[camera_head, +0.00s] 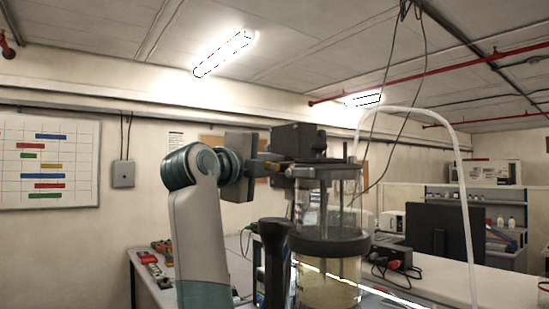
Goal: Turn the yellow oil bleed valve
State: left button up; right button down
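The sealed cylinder (311,205) stands upright right of centre. It has clear walls, a dark collar and yellowish fluid low down. A dark block (299,141) sits on its top. My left arm rises from the bottom left, and my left gripper (272,167) is at the upper left side of the cylinder, just below the dark block. A small yellowish patch shows at the fingertips. I cannot tell whether it is the yellow oil bleed valve, nor whether the fingers touch or grip it. My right gripper is not in view.
A black upright handle-like part (273,255) stands left of the cylinder. A white hose (466,190) arches over to the right, and thin cables hang from the ceiling. A bench with a dark monitor (444,228) lies behind. Small coloured items (150,262) lie on a table at left.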

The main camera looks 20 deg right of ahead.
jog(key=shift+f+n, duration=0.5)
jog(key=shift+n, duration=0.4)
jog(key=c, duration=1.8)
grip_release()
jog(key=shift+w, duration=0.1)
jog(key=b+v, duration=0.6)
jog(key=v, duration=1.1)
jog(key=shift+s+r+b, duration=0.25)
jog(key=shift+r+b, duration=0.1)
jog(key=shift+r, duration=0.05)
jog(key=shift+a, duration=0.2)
